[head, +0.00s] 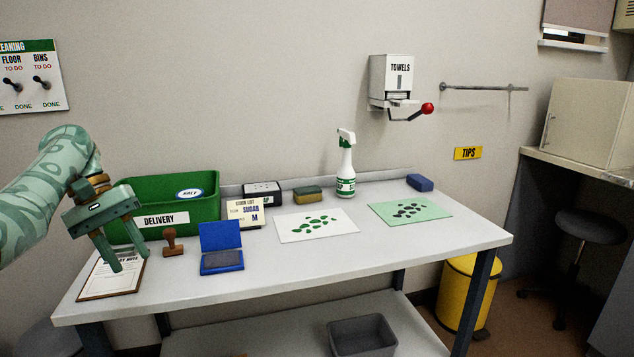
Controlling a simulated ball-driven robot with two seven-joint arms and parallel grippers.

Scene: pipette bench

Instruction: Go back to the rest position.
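My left gripper (129,254) comes in from the left on a pale green patterned arm. It points down in front of the green delivery bin (205,212), above the clipboard (103,288) with a printed sheet. Its two fingers are spread and I see nothing held between them. The gripper hides part of the clipboard and of the bin's left side. Whether the fingertips touch the clipboard I cannot tell. My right gripper is not in view.
Close right of the gripper are a brown stamp (172,242) and an open blue ink pad (221,262). A card stand (244,212), a spray bottle (346,170) and two spotted sheets are farther right on the white table (330,259). The table's front right is clear.

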